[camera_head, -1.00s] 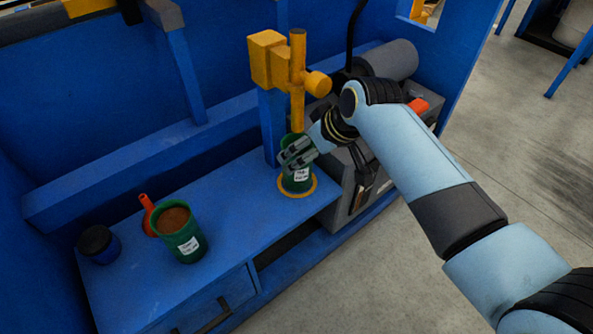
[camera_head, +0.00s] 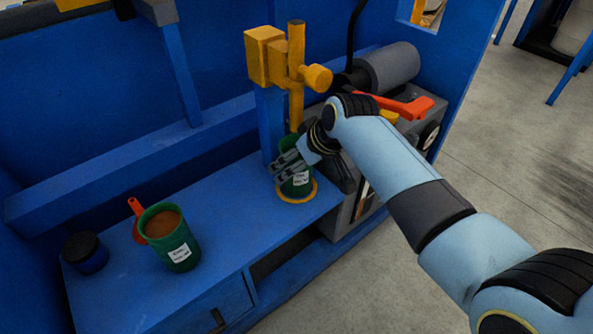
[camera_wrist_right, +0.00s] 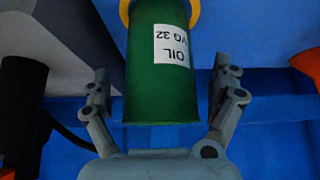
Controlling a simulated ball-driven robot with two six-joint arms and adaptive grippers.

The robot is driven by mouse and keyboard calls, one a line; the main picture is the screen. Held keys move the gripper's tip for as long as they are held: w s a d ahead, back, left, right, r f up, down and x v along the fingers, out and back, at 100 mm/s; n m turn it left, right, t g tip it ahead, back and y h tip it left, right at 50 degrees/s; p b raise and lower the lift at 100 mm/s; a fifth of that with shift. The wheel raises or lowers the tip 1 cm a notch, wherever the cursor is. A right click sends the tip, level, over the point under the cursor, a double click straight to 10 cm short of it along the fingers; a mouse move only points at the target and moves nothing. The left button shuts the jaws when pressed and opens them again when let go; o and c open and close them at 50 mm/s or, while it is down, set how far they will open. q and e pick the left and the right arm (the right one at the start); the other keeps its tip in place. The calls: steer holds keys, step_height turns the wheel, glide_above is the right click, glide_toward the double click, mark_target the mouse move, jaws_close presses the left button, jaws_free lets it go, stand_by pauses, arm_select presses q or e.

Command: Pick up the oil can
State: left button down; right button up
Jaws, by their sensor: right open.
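The oil can (camera_head: 299,183) is a green cylinder with a white label. It stands upright on a yellow ring on the blue bench, under a yellow post. In the right wrist view the can (camera_wrist_right: 158,85) appears upside down, and its label reads "OIL VG 32". My right gripper (camera_head: 288,162) is at the can's upper part and hides some of it. In the wrist view this gripper (camera_wrist_right: 168,90) is open, with one finger on each side of the can and visible gaps between. My left gripper is out of view.
A green container with brown contents (camera_head: 174,250), labelled white, stands on the bench at the left. A red funnel-like piece (camera_head: 136,210) and a dark blue jar (camera_head: 86,253) are beside it. A grey machine with a red handle (camera_head: 410,106) stands right of the can.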

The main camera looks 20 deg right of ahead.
steer(key=c, duration=1.5)
steer(key=shift+r, duration=0.1)
steer(key=shift+c, duration=0.8)
steer(key=shift+r, duration=0.15)
